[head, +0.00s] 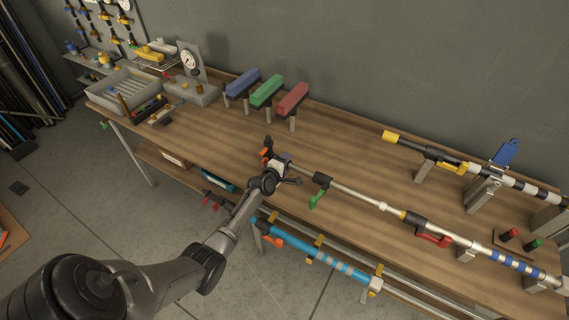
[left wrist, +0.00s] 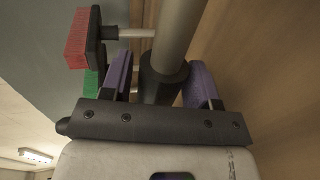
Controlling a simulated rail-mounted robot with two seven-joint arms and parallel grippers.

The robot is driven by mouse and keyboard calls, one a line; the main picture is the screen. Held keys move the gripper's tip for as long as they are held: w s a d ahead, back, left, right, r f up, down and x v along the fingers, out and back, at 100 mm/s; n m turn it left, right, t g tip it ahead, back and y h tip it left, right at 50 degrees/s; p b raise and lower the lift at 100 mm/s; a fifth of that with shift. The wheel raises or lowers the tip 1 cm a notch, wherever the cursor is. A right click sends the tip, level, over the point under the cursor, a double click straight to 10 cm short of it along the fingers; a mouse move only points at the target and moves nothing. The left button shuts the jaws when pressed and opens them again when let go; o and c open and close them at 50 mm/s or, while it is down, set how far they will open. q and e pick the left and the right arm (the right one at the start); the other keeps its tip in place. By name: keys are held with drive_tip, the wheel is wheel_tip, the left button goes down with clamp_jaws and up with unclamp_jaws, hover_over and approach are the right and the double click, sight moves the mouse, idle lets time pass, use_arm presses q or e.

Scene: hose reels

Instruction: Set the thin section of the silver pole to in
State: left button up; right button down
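The silver pole (head: 352,191) lies along the front of the bench. My left gripper (head: 281,162) is at the pole's left end. In the left wrist view its purple fingers straddle the pole's dark end cap (left wrist: 163,82), with narrow gaps beside it; it appears open. The right gripper is not in view.
Blue (head: 242,83), green (head: 266,91) and red (head: 292,99) blocks stand on posts at the back. A black-and-white pole (head: 442,154) lies behind at right. A blue pole (head: 318,256) hangs along the bench front. The bench middle is clear.

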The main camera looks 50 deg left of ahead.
use_arm(q)
drive_tip(key=shift+o, duration=0.9)
drive_tip(key=shift+s+d+r, duration=0.2)
drive_tip(key=shift+s, duration=0.3)
drive_tip(key=p+v, duration=0.3)
drive_tip(key=v, duration=0.9)
drive_tip(key=shift+s, duration=0.35)
drive_tip(key=shift+d, duration=0.1)
